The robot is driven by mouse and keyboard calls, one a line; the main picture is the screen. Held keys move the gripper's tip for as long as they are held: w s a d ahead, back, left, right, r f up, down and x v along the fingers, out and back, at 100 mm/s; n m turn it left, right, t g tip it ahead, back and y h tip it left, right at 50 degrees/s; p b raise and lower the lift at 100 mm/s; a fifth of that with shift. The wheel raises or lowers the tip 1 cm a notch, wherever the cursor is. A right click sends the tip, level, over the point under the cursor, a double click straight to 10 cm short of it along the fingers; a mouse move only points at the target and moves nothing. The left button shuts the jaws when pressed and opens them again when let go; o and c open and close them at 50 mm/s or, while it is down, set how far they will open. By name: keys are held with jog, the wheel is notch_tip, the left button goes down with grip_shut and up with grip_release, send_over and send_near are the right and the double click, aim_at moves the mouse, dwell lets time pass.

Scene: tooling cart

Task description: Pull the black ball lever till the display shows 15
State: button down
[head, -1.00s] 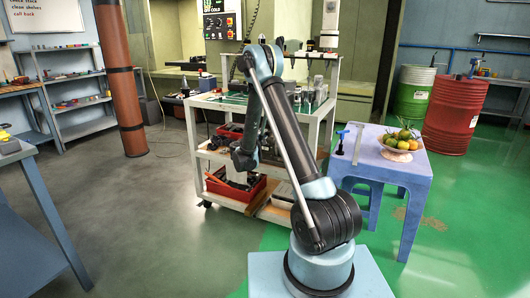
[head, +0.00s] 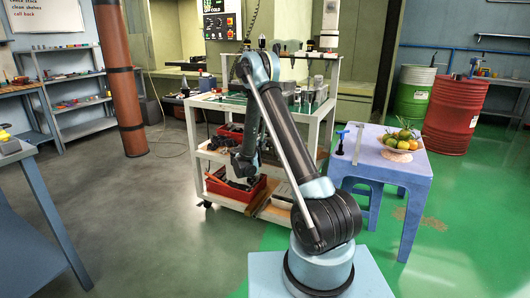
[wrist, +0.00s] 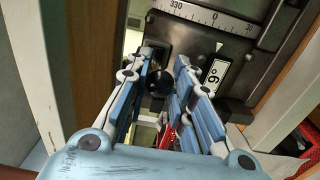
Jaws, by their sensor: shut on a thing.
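In the wrist view, my gripper (wrist: 159,85) is closed around the black ball (wrist: 158,82), which sits between its blue-padded fingers. The lever's rod is hidden. Behind it is a grey dial scale (wrist: 215,17) marked 330, 0 and 30, with a white pointer near 0. A tilted white plate (wrist: 214,77) shows a digit, 6 or 9, and a degree sign. In the head view, my arm reaches down to the cart (head: 228,103), and the ball cannot be made out.
A red bin (head: 235,187) stands on the cart's lower shelf. A blue table (head: 400,172) with a fruit bowl stands to the right, with green and red drums behind. A lit machine panel (head: 216,24) at the back shows "COLD".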

jog(key=shift+f, duration=0.15)
jog(key=shift+w+d+f, duration=0.1)
jog(key=shift+d+f, duration=0.05)
jog(key=shift+f, duration=0.45)
jog(key=shift+r, duration=0.1)
dwell(0.5)
